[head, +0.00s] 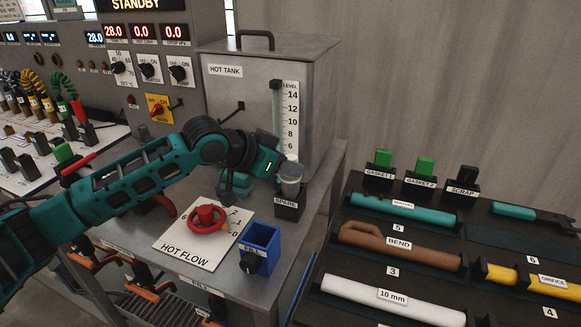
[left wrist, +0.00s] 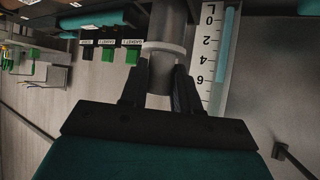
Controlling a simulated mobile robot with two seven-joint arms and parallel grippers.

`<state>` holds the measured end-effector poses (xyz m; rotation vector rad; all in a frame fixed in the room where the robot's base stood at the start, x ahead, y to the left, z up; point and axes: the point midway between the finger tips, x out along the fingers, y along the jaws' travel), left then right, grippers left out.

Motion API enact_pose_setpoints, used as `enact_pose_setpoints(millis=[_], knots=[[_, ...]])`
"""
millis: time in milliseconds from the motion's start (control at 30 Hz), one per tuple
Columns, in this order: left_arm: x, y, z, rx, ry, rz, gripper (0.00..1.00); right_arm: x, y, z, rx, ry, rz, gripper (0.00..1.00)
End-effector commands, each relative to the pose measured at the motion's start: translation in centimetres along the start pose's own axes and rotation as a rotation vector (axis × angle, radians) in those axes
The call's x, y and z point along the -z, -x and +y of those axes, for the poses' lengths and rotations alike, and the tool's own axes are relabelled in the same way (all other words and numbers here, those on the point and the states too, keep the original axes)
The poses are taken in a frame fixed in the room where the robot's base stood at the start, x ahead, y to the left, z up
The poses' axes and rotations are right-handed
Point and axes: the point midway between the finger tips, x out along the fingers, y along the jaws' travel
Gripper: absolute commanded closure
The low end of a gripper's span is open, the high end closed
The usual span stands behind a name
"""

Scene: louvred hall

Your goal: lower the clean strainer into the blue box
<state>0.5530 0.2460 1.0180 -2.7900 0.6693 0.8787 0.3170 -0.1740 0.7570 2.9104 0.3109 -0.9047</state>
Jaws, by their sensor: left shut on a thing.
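The clean strainer is a small grey cylinder (head: 290,186) with a paler top, upright at the black holder marked SPARE (head: 287,204). I cannot tell whether its lower end is still inside the holder. My left gripper (head: 279,172) reaches it from the left and is shut on it. In the left wrist view the grey cylinder (left wrist: 161,75) with a pale ring stands between the two dark fingers (left wrist: 160,92). The blue box (head: 265,240) is open-topped and stands on the bench in front of the holder, with a black round part at its front. My right gripper is out of view.
A HOT FLOW plate (head: 180,246) with a red handwheel (head: 206,218) lies left of the box. The steel HOT TANK (head: 250,90) with its level scale (head: 290,120) rises behind the strainer. A dark rack of labelled pipes (head: 400,225) stands to the right.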

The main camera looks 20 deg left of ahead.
Motion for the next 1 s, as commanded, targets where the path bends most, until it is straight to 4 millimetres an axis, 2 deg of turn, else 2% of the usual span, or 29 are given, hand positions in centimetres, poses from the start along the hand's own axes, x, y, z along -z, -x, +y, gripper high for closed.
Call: enact_pose_setpoints(millis=[33,267,700,1000], knots=[[1.0,0.7,0.0,0.000,0.000,0.000,1.00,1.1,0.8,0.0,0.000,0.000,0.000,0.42],[3.1,2.1,0.0,0.000,0.000,0.002,1.00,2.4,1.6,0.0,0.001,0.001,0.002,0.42],[6.9,4.8,0.0,0.000,0.000,0.002,1.00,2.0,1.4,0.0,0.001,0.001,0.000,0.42],[7.3,5.1,0.0,0.000,0.000,0.000,1.00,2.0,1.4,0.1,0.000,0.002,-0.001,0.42]])
